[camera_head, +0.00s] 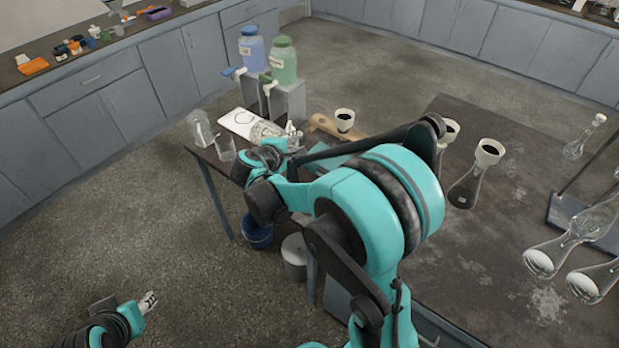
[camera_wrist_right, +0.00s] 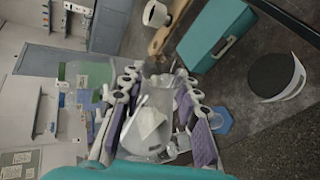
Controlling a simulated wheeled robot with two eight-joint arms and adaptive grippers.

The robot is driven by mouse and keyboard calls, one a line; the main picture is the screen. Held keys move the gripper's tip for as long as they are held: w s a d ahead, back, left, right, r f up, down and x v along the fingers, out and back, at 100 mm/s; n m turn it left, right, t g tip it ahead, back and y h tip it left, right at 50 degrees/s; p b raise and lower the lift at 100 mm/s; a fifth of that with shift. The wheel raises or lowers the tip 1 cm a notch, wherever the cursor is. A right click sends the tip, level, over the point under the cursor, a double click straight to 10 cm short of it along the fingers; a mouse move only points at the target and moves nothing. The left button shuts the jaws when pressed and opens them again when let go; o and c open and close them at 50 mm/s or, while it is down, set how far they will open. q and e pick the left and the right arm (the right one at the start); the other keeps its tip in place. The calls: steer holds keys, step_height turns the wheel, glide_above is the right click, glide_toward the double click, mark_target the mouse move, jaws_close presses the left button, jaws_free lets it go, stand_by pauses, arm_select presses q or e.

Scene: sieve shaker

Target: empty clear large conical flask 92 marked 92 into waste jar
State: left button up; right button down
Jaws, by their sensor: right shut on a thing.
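My right gripper (camera_head: 290,137) is over the far left end of the dark table and is shut on a clear glass vessel (camera_head: 262,131), which looks like the conical flask. In the right wrist view the glass (camera_wrist_right: 148,128) sits between the finger pads with something whitish in or on it. No number is readable. A clear open glass jar (camera_head: 225,149) stands at the table's left corner, left of the gripper. I cannot tell whether this is the waste jar. My left gripper (camera_head: 148,301) is low at the lower left, over the floor, away from the table.
Blue (camera_head: 251,50) and green (camera_head: 283,62) carboys with taps stand behind the table's far end. Another clear vessel (camera_head: 200,128) is beside the glass jar. Blue (camera_head: 256,234) and pale (camera_head: 294,256) buckets stand below.

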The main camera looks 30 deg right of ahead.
mark_target(281, 134)
steer(key=shift+w+a+r+n+g+p, duration=0.1)
steer(key=shift+w+r+n+g+p, duration=0.1)
steer(key=shift+r+n+g+p, duration=0.45)
step_height(281, 134, up, 4)
steer(key=shift+f+n+g+h+p, duration=0.1)
steer(key=shift+n+g+h+p, duration=0.2)
steer(key=shift+n+g+p, duration=0.6)
steer(key=shift+w+f+g, duration=0.15)
steer(key=shift+f+g, duration=0.1)
steer(key=shift+f, duration=0.1)
steer(key=w, duration=0.1)
steer(key=n+g, duration=0.1)
steer(key=w+a+n+g+h, duration=0.1)
steer(key=shift+w+r+b, duration=0.25)
steer(key=shift+w+b, duration=0.1)
steer(key=shift+w+a+r+n+g+h+b, duration=0.1)
steer(key=shift+w+a+n+g+h+b, duration=0.1)
steer(key=shift+w+n+g, duration=0.25)
steer(key=shift+w+a+n+g+h+b, duration=0.1)
steer(key=shift+w+n+g+h, duration=0.15)
steer(key=shift+w+n, duration=0.25)
arm_select(q)
steer(key=shift+w+r, duration=0.1)
steer(key=shift+r, duration=1.3)
arm_select(e)
steer(key=shift+w+a+r+n+g+h, duration=0.15)
steer(key=shift+w+r+n+g+h, duration=0.2)
steer(key=shift+w+r+n+g, duration=0.2)
steer(key=shift+a+f, duration=0.1)
